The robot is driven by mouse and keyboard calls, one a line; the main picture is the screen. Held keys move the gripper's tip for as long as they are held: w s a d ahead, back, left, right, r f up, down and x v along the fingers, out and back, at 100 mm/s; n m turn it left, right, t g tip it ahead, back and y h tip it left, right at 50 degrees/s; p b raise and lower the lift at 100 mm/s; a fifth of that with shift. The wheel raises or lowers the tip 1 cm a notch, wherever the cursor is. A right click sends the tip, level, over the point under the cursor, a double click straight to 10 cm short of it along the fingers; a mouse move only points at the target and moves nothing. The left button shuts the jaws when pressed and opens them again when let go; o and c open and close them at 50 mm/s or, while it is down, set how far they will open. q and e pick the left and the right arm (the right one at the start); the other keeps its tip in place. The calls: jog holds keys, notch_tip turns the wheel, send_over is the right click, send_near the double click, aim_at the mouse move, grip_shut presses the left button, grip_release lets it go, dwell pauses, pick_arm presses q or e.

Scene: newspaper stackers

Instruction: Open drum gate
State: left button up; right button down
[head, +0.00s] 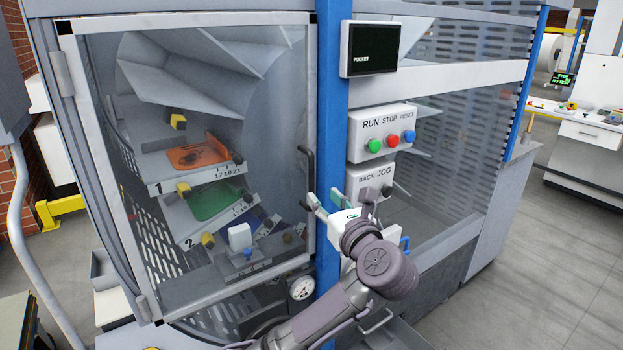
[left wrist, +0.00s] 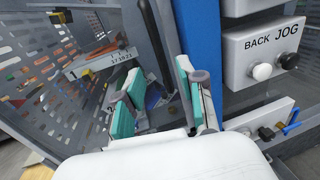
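The drum gate (head: 210,290) is a see-through panel in a pale frame, hinged on the left, and it looks shut against the blue post (head: 335,130). Its dark bar handle (head: 306,180) stands upright near the gate's right edge. It also shows in the left wrist view (left wrist: 154,45), beyond the fingers. My left gripper (head: 338,200) is just right of the handle's lower end, in front of the post. In the left wrist view its teal-padded fingers (left wrist: 158,98) are spread with nothing held between them. Contact with the handle cannot be told. My right gripper is out of view.
Right of the post are a RUN/STOP/RESET button box (head: 382,133), a BACK/JOG box (head: 370,182) close to my gripper, and a dark POCKET screen (head: 370,48). Behind the gate are numbered trays (head: 205,178). Floor (head: 560,240) is free at right.

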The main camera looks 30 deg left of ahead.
aim_at(312, 185)
pick_arm(q)
jog(key=p+x, duration=0.1)
jog(key=x, duration=0.6)
jog(key=shift+w+a+p, duration=0.2)
jog(key=shift+a+p, duration=0.15)
jog(key=shift+p, duration=0.05)
jog(key=shift+c, duration=0.2)
grip_shut()
